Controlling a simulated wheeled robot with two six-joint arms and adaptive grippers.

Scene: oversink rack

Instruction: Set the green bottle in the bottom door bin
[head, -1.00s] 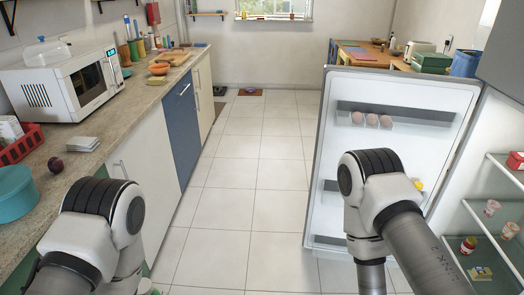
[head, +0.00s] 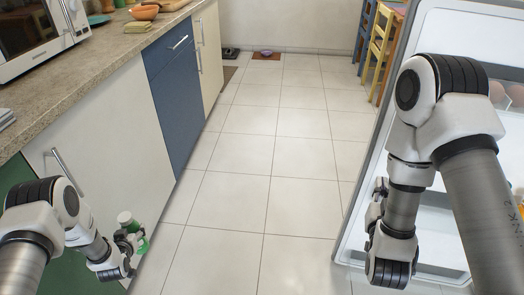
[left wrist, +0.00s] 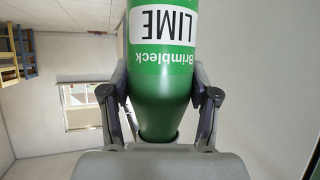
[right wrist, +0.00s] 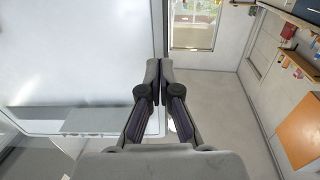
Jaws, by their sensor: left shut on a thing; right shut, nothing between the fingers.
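The green bottle (left wrist: 163,55) has a white label reading LIME. In the left wrist view my left gripper (left wrist: 162,115) is shut on its tapered part. In the head view the bottle (head: 143,245) shows only in part, behind the gripper (head: 128,238), beside the lower cabinets and above the floor. The open fridge door (head: 430,45) stands at the right. My right gripper (right wrist: 160,75) is shut and empty, in front of the door. In the head view my right arm covers much of the door, and I cannot make out the bottom bin there.
A blue cabinet front (head: 175,105) and a pale one (head: 105,135) line the left under the counter (head: 100,75). Eggs (head: 497,92) sit in a door bin at the right edge. The tiled floor (head: 260,160) between is clear. Chairs (head: 378,45) stand farther back.

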